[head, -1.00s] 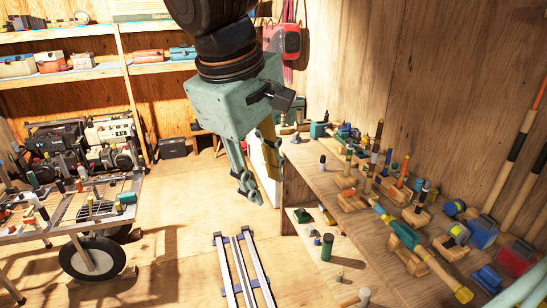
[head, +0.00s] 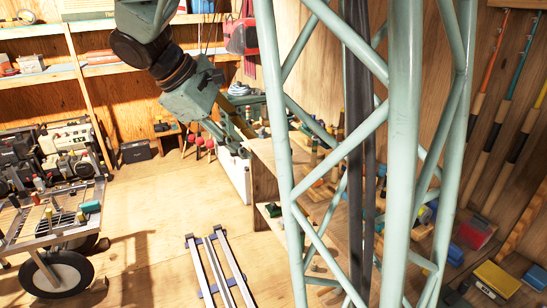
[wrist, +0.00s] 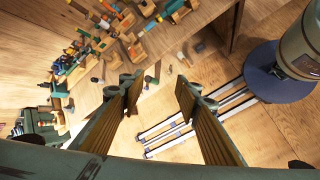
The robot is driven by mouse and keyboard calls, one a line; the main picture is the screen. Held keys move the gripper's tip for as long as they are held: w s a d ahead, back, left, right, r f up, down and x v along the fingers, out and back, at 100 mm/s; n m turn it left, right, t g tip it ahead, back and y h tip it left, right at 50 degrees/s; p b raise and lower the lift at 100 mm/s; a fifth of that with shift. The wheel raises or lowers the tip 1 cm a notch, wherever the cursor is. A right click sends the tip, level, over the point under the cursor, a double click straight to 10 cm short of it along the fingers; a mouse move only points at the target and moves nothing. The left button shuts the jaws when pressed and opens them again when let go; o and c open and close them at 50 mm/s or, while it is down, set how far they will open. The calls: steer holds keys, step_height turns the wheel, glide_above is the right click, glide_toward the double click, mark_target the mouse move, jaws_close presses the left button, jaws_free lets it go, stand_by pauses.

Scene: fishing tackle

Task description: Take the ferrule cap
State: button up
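I cannot tell which of the small parts is the ferrule cap; the parts are tiny and many are partly hidden. My gripper (head: 238,142) is at the near-left end of the workbench (head: 264,182) in the head view. In the wrist view my gripper (wrist: 160,90) has its two fingers wide apart with nothing between them. The workbench (wrist: 207,27) lies beyond the fingertips there, with several small cylinders, wooden holders and tools on it, mostly at upper left.
My pale green lattice column covers much of the bench in the head view. A wheeled cart (head: 48,225) with small parts stands at left. Floor rails (head: 218,268) run between cart and bench. Rods (head: 488,100) lean on the right wall. Open floor lies at centre left.

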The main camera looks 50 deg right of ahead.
steer(key=w+d+f+n+g+h, duration=0.1)
steer(key=w+d+f+n+h, duration=0.1)
steer(key=w+d+f, duration=0.55)
steer(key=w+d+f+n+g+h+b, duration=0.15)
steer(key=w+d, duration=0.25)
steer(key=d, duration=0.6)
steer(key=w+d+f+n+h, duration=0.2)
steer(key=w+d+f+h, duration=0.1)
steer(key=w+d+f, duration=0.4)
steer(key=w+d+f+n+t+h, duration=0.1)
steer(key=w+d+f+n+h, duration=0.1)
steer(key=d+f, duration=0.6)
steer(key=w+d+f+n+h, duration=0.2)
steer(key=w+d+f+n, duration=0.2)
steer(key=d+f, duration=0.5)
step_height(320, 180, down, 3)
steer(key=shift+w+t+b, duration=0.35)
steer(key=shift+w, duration=0.8)
steer(key=shift+d, duration=0.15)
steer(key=shift+s+d+b, duration=0.15)
steer(key=shift+s+d, duration=0.05)
steer(key=shift+d, duration=1.2)
steer(key=shift+s+d+b, duration=0.2)
steer(key=shift+s+d, duration=0.05)
steer(key=shift+d, duration=1.15)
steer(key=shift+s+d+b, duration=0.15)
steer(key=shift+s+d, duration=0.05)
steer(key=shift+d, duration=1.2)
